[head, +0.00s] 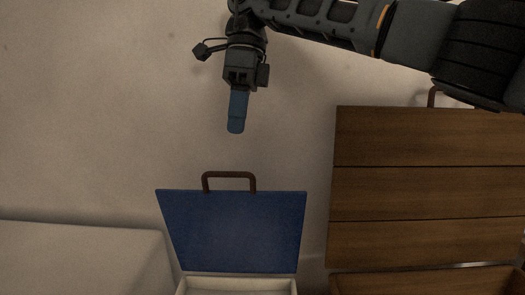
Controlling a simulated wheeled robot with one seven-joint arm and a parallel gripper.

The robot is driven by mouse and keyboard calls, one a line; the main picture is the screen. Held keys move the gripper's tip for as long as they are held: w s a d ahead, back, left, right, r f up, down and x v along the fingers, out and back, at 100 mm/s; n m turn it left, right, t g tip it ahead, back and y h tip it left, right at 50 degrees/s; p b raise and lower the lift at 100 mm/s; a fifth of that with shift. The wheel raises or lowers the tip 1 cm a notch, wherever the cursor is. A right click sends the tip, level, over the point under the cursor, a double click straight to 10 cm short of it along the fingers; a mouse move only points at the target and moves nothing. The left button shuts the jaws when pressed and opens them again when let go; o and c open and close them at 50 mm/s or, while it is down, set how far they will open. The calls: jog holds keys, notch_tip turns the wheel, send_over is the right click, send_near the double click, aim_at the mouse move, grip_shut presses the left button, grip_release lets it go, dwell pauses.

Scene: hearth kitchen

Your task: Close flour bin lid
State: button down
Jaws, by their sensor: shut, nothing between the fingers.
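A blue lid (234,232) with a brown handle (229,175) along its top edge stands raised at the back of a pale bin (288,284). Only the bin's upper rim shows at the bottom of the head view. My gripper (236,128) points down above the lid, a little higher than the handle and apart from it. Its blue fingers are together with nothing between them. No label is visible, so I cannot tell from the picture whether this is the flour bin.
To the right, a larger brown wooden lid (428,190) stands raised behind a wooden box (430,282). My arm passes above it. A pale block-like surface (80,262) lies at the lower left. A plain beige wall (90,120) is behind.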

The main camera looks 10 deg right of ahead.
jog(key=w+d+r+h, duration=0.1)
jog(key=d+r, duration=0.2)
jog(key=d+x, duration=0.1)
jog(key=x, duration=0.9)
jog(key=shift+w+a+f+m+t, duration=0.2)
jog(key=shift+w+a+m+t, duration=0.1)
jog(key=shift+w+a, duration=0.1)
